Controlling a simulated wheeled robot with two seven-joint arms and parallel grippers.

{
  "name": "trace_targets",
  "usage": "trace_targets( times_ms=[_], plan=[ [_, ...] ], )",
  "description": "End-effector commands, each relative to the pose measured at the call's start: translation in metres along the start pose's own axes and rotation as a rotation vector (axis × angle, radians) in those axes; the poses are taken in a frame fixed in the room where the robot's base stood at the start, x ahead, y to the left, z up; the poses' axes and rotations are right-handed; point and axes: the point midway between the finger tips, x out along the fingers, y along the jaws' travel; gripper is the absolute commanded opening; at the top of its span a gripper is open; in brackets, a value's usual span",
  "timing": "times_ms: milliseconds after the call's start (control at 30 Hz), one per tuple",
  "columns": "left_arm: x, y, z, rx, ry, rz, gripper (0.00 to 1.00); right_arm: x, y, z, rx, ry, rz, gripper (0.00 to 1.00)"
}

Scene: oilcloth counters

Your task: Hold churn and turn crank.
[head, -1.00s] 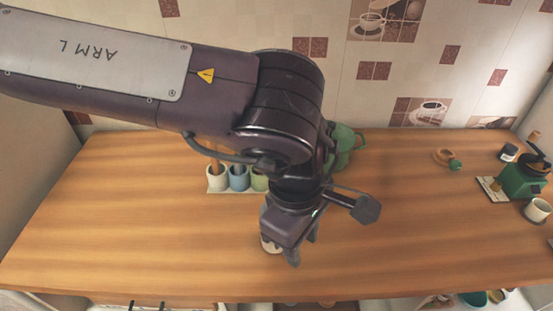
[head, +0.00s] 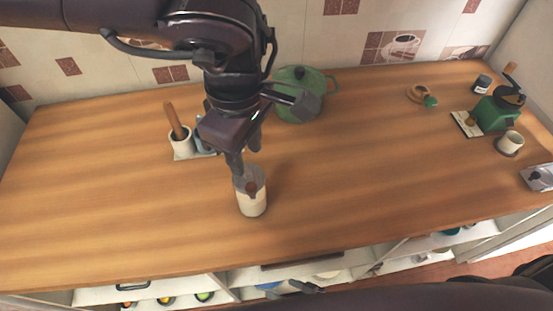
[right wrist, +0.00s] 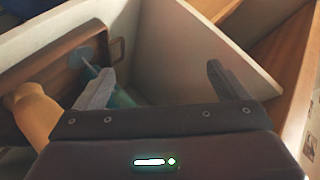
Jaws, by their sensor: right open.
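The churn (head: 251,202) is a cream cylinder with a grey top and a brown knob (head: 252,187), apparently the crank's. It stands upright on the wooden counter, left of centre. My left gripper (head: 245,153) points down just behind the churn's top; its fingers look apart with nothing between them. Whether a finger touches the churn I cannot tell. My right gripper (head: 303,287) is low at the counter's front, mostly hidden. In the right wrist view its open, empty jaws (right wrist: 158,82) face a pale-walled compartment.
A green grinder (head: 495,113) and a cream mug (head: 510,143) stand at the right. Open shelves lie below the front edge. The counter right of the churn is clear.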

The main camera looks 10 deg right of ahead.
Motion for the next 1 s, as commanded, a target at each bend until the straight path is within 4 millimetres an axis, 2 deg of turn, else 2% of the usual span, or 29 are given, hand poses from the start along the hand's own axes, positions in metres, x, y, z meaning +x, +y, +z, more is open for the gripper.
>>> trace_targets(
  times_ms=[33,100,200,300,400,600,733,933,967,1000],
  plan=[
    [0.000,0.000,0.000,0.000,0.000,0.000,0.36,-0.002,-0.024,-0.016,0.028,0.045,-0.089,0.94],
    [0.000,0.000,0.000,0.000,0.000,0.000,0.36,-0.008,-0.060,-0.037,0.081,0.101,-0.223,0.94],
    [0.000,0.000,0.000,0.000,0.000,0.000,0.36,-0.024,-0.107,-0.064,0.162,0.160,-0.409,0.94],
    [0.000,0.000,0.000,0.000,0.000,0.000,0.36,-0.044,-0.146,-0.084,0.239,0.193,-0.571,0.94],
    [0.000,0.000,0.000,0.000,0.000,0.000,0.36,-0.065,-0.176,-0.100,0.308,0.208,-0.707,0.94],
    [0.000,0.000,0.000,0.000,0.000,0.000,0.36,-0.109,-0.221,-0.128,0.369,0.179,-0.931,0.94],
    [0.000,0.000,0.000,0.000,0.000,0.000,0.36,-0.122,-0.225,-0.134,0.129,0.062,-0.926,0.94],
    [0.000,0.000,0.000,0.000,0.000,0.000,0.36,-0.134,-0.209,-0.137,-0.373,-0.132,-0.833,0.94],
    [0.000,0.000,0.000,0.000,0.000,0.000,0.36,-0.135,-0.204,-0.143,-0.475,-0.161,-0.812,0.94],
    [0.000,0.000,0.000,0.000,0.000,0.000,0.36,-0.132,-0.196,-0.161,-0.614,-0.178,-0.781,0.94]
  ],
)
